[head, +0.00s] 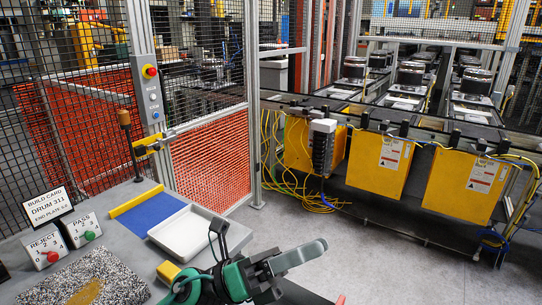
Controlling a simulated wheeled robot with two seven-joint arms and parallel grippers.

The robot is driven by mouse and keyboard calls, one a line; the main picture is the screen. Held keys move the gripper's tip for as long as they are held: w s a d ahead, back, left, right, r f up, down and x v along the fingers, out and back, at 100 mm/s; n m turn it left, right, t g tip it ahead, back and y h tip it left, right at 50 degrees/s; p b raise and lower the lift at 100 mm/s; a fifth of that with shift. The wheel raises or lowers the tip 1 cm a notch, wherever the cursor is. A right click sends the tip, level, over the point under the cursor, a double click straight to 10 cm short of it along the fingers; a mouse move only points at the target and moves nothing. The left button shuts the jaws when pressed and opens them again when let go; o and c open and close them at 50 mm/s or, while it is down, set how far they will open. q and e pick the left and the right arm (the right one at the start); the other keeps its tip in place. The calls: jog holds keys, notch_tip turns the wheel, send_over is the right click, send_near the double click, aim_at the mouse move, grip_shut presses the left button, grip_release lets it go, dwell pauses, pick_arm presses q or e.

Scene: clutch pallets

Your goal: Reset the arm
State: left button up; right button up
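My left gripper (312,250) is at the bottom middle of the head view, at the end of a green and black arm. Its grey finger part points right and slightly up, over the floor just right of the bench (115,202). I see it side-on, so the gap between the fingers is hidden and I cannot tell if it is open. No object shows at its tip. A black bracket-like part stands up on the arm beside the white tray (188,233). My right gripper is not in view.
The bench holds a blue mat (160,221), a yellow bar (136,200), a build card (49,207), button boxes (45,248) and a speckled pad (60,285). Mesh fencing (210,160) stands behind.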

pick_arm(q)
jog(key=w+a+f+n+t+y, duration=0.2)
jog(key=w+a+n+t+y, duration=0.35)
jog(key=n+t, duration=0.65)
jog(key=w+a+f+n+t+y, duration=0.35)
jog(key=a+n+t+y, duration=0.2)
jog(key=n+t, duration=0.55)
jog(key=a+f+n+g+y, duration=0.3)
jog(key=a+f+n+y, duration=0.25)
jog(key=f+n, duration=0.2)
jog(key=a+f+n+g+y, duration=0.3)
jog(key=a+f+n+y, duration=0.3)
jog(key=f, duration=0.3)
jog(key=s+a+f+n+g+y, duration=0.1)
jog(key=s+a+f+n+g, duration=0.25)
jog(key=s+f+g, duration=0.55)
jog(key=s+a+f+n+g+y, duration=0.15)
jog(key=s+f+n+g, duration=0.25)
jog(key=s+f, duration=0.85)
notch_tip(320, 180, down, 30)
jog(key=s+g+h, duration=0.1)
jog(key=s, duration=0.1)
jog(key=s+a+f, duration=0.1)
jog(key=s+f, duration=0.8)
jog(key=s+a+f+g, duration=0.1)
jog(key=s+a+f, duration=0.1)
jog(key=s+f, duration=0.7)
jog(key=shift+s+a+g, duration=0.3)
